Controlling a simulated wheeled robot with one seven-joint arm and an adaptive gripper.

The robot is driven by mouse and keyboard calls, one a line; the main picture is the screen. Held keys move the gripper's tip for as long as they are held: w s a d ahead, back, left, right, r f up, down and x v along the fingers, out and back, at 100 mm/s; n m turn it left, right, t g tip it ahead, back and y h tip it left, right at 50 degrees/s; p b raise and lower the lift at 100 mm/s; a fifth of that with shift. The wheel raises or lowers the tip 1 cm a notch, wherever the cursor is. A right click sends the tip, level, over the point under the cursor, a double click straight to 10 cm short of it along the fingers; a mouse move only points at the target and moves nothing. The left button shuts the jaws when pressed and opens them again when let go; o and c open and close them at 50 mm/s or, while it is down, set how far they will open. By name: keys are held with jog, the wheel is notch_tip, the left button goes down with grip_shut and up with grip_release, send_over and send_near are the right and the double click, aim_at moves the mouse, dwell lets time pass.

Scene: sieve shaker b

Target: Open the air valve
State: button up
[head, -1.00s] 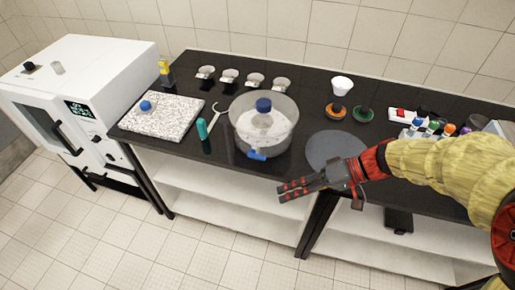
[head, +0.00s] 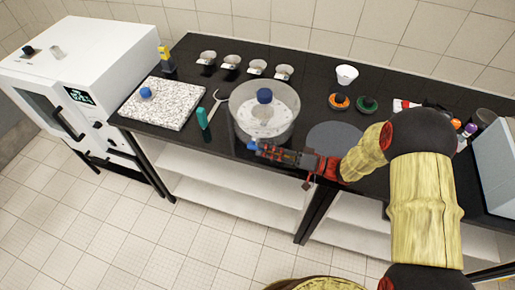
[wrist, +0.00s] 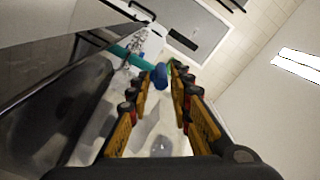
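The air valve is a small blue handle (head: 252,145) low on the front of a clear round vessel (head: 282,120) with a dark blue knob (head: 264,96) on top. My gripper (head: 258,148) is at the valve, reaching in from the right and partly covering it in the head view. In the wrist view the blue valve (wrist: 161,76) shows between the tips of my gripper (wrist: 158,84). The fingers are apart, one on each side of it. I cannot tell whether either finger touches it.
A teal-handled tool (head: 203,118) and a speckled slab (head: 164,104) lie left of the vessel. A dark grey round mat (head: 335,135) lies to its right. Several small dishes stand behind it. The black table's front edge (head: 190,145) runs just below my gripper.

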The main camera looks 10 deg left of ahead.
aim_at(256, 148)
jog(key=shift+a, duration=1.55)
jog(key=shift+c, duration=0.7)
jog(key=c, duration=0.4)
grip_shut()
